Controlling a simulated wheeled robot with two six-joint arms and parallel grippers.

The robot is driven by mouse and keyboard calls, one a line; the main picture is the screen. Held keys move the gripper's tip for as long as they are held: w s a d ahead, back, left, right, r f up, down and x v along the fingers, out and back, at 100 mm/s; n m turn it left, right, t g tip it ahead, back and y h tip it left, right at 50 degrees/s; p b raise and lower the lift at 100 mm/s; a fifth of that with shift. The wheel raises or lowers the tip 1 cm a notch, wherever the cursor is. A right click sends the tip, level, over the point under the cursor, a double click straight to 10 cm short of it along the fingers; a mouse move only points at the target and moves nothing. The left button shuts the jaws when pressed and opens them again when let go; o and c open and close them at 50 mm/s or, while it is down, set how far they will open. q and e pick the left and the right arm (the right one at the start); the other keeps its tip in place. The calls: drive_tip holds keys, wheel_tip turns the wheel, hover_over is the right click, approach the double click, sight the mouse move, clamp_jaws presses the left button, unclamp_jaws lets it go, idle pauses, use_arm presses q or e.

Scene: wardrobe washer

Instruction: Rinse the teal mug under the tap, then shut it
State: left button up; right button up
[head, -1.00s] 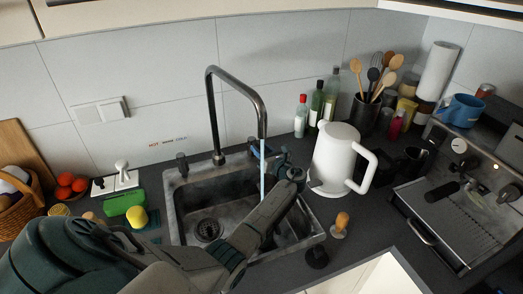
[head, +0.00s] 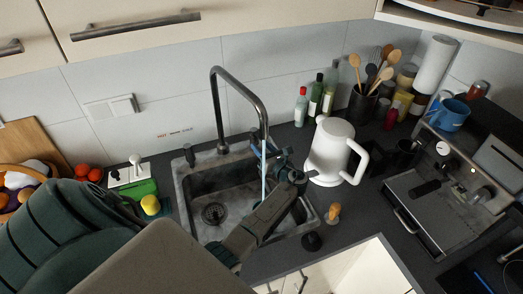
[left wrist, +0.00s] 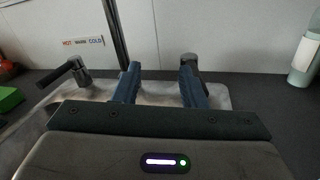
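A blue mug (head: 452,113), the closest to teal that I see, stands on top of the coffee machine at the right. The tap (head: 215,105) arches over the sink (head: 186,205), and a thin stream of water (head: 264,172) runs from its spout. My left gripper (head: 270,148) is behind the stream at the sink's back right; it also shows in the left wrist view (left wrist: 160,80). Its dark blue fingers are spread, with no object between them. A dark tap handle (left wrist: 188,68) is close behind the right finger; contact is unclear. My right gripper is out of view.
A white kettle (head: 330,150) stands right of the sink, with bottles (head: 316,98) behind it. The coffee machine (head: 425,205) fills the right. A green box (head: 133,190) and yellow sponge (head: 150,205) lie left of the sink.

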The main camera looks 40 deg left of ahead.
use_arm(q)
drive_tip(key=s+d, duration=0.4)
drive_tip(key=s, duration=0.2)
drive_tip(key=shift+d+r, duration=0.25)
drive_tip(key=shift+r, duration=0.1)
